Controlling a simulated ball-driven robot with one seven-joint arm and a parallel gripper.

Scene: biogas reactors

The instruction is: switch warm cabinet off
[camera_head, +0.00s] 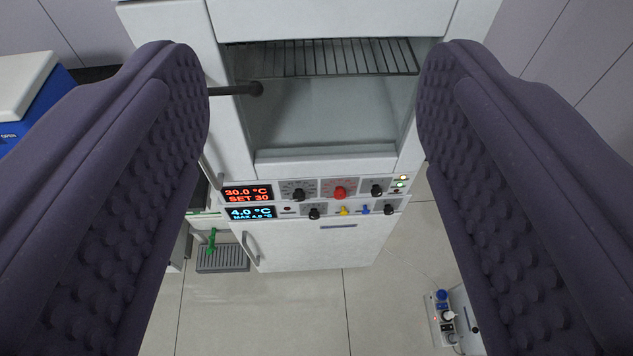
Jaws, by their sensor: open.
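The warm cabinet (325,161) stands ahead, white, with an open front and a wire shelf (335,58) inside. Its panel holds a display (247,194) reading 30.0 °C, SET 30, in red. To its right are a black knob (298,195), a red knob (340,193) and another black knob (376,191). Small lamps (402,181) at the panel's right end are lit. My gripper (313,100) is open and empty. Its two dark padded fingers frame the cabinet from left and right, nearer to the camera than the panel.
Below is a cold unit with a blue display (250,213) reading 4.0 °C, more knobs and a white door (310,243). A blue box (30,100) stands left; a socket block (444,318) lies lower right.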

